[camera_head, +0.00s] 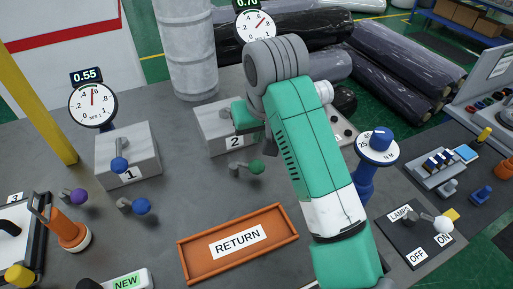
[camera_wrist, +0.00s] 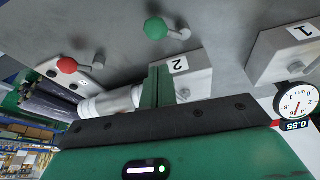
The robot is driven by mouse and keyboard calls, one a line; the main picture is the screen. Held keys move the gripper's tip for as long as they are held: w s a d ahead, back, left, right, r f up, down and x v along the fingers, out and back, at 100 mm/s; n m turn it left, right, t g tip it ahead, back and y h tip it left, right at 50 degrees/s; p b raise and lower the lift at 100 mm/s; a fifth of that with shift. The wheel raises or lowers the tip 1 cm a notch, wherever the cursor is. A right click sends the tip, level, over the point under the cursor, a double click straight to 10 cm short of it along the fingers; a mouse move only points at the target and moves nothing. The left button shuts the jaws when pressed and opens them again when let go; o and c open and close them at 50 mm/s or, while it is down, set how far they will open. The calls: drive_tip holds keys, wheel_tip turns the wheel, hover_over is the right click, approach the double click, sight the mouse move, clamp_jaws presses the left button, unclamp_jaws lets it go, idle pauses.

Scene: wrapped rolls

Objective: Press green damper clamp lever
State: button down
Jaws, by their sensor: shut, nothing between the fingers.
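A green-knobbed lever (camera_head: 256,167) stands on a short grey arm on the grey table, in front of the white block marked 2 (camera_head: 215,128). In the wrist view the green knob (camera_wrist: 155,28) is at upper middle with its grey arm to the right. My gripper (camera_wrist: 158,75) is shut and empty, its green fingers over the near edge of block 2 and apart from that knob in the picture. A small grey fitting (camera_wrist: 183,93) shows on the block beside the fingers. Whether a second green knob is there is hidden.
Block 1 (camera_head: 143,141) and two blue-knobbed levers stand left, one lever on the table (camera_head: 140,206). An orange RETURN tray (camera_head: 272,258) lies in front. A blue dial post (camera_head: 378,152) is right of my arm. Dials read 0.55 (camera_head: 93,103) and about 0.70 (camera_head: 255,26).

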sight(250, 166)
drive_tip(key=x, duration=1)
drive_tip(key=shift+d, duration=0.1)
